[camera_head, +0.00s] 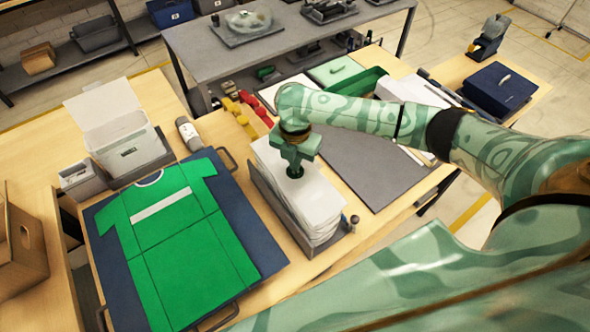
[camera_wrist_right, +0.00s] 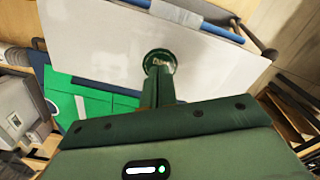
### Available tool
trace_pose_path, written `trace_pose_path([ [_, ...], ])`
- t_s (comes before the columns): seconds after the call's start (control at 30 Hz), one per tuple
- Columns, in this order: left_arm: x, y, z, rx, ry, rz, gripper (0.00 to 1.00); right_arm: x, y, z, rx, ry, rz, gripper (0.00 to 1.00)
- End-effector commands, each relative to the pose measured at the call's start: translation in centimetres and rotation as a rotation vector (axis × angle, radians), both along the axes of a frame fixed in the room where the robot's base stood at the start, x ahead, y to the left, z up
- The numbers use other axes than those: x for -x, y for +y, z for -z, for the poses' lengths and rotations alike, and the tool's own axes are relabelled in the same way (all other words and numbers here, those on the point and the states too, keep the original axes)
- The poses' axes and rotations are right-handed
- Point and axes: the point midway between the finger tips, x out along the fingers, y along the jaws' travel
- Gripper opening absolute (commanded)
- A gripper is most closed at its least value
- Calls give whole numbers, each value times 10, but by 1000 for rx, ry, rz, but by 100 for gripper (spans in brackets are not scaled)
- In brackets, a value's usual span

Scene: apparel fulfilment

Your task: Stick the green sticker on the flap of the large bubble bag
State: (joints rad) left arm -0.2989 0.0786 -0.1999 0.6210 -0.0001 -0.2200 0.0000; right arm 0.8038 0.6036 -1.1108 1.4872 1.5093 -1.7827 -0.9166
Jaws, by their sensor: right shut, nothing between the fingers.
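A stack of white bags (camera_head: 315,209) lies in a grey holder (camera_head: 266,190). I cannot tell which part of the top bag is its flap. My right gripper (camera_head: 295,170) points down at the top bag, its fingertips at or very close to the white surface. In the right wrist view its fingers (camera_wrist_right: 160,88) are closed together and empty. A round dark green sticker (camera_wrist_right: 159,61) with small light print shows right at the fingertips, against the white bag (camera_wrist_right: 95,50). The fingers hide its near edge. My left gripper is out of view.
A green shirt (camera_head: 185,240) lies flat on a blue board (camera_head: 245,225) left of the stack. A bin of white sheets (camera_head: 125,145), a grey mat (camera_head: 365,165) and a green tray (camera_head: 358,83) stand around. A post (camera_head: 353,222) rises at the holder's corner.

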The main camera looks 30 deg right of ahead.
Motion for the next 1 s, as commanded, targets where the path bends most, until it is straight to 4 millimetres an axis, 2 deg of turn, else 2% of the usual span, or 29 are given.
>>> trace_pose_path([
  [0.47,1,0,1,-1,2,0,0,0,0,1,0,0,0,0],
  [1.0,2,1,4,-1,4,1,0,0,0,13,0,0,0,0],
])
